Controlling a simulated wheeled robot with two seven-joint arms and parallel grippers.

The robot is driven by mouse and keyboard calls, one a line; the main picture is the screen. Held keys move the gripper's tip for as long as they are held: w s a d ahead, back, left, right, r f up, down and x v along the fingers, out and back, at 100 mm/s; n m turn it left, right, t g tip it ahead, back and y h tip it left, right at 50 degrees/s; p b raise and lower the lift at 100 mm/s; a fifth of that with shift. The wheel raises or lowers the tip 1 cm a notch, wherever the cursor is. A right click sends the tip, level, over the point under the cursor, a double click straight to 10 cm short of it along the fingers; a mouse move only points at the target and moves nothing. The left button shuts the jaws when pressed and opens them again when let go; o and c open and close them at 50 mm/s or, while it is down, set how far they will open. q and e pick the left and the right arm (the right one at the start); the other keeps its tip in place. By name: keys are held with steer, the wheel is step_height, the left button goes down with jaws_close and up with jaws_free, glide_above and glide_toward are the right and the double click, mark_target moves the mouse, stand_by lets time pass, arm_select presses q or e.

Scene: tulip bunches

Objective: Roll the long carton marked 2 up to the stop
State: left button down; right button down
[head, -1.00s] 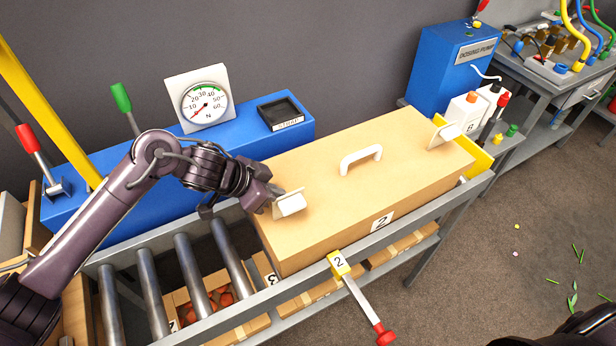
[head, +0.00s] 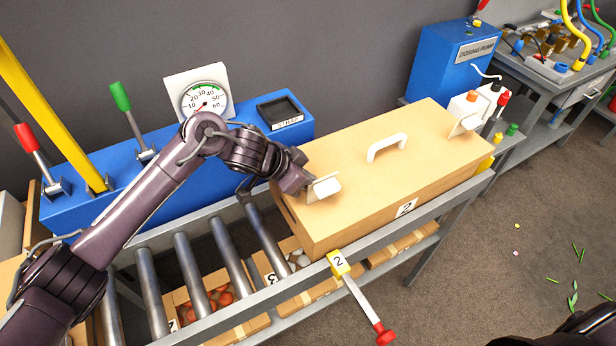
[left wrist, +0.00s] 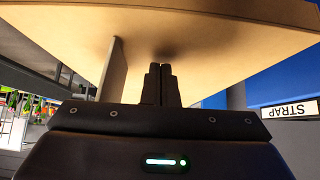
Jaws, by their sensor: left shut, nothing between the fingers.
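The long carton marked 2 (head: 385,170) lies on the roller conveyor, its far right end at the yellow stop (head: 486,163), which is mostly hidden behind it; I cannot tell whether they touch. The carton has a white handle on top and a pale bracket near each end. My left gripper (head: 308,185) is shut and empty, at the carton's near left end by the bracket (head: 324,188). In the left wrist view the closed fingers (left wrist: 160,83) point at the tan carton surface (left wrist: 215,45). My right gripper is not in view.
Bare rollers (head: 190,270) lie left of the carton. A red-knobbed lever with a yellow 2 tag (head: 339,263) sticks out from the front rail. Behind stand a blue unit with a gauge (head: 204,104) and a STRAP tray (head: 281,112). Smaller cartons lie below.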

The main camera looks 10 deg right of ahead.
mark_target(341, 173)
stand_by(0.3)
arm_select(q)
steer(key=shift+w+d+f+b, duration=0.1)
steer(key=shift+w+d+b, duration=0.2)
steer(key=shift+d, duration=0.7)
steer(key=shift+w+d+r+b, duration=0.1)
steer(key=shift+w+d+b, duration=0.15)
steer(key=shift+d, duration=0.8)
steer(key=shift+w+d+f+b, duration=0.1)
steer(key=shift+w+d+b, duration=0.15)
steer(key=shift+d, duration=0.75)
steer(key=shift+a, duration=0.1)
steer(key=shift+a+r+p, duration=0.2)
steer(key=shift+a+p, duration=0.5)
steer(key=shift+p, duration=0.15)
steer(key=shift+s+a+f, duration=0.1)
steer(key=shift+s+a, duration=0.05)
steer(key=shift+a, duration=0.1)
step_height(341, 173, up, 8)
steer(key=p, duration=0.7)
steer(key=shift+p, duration=0.4)
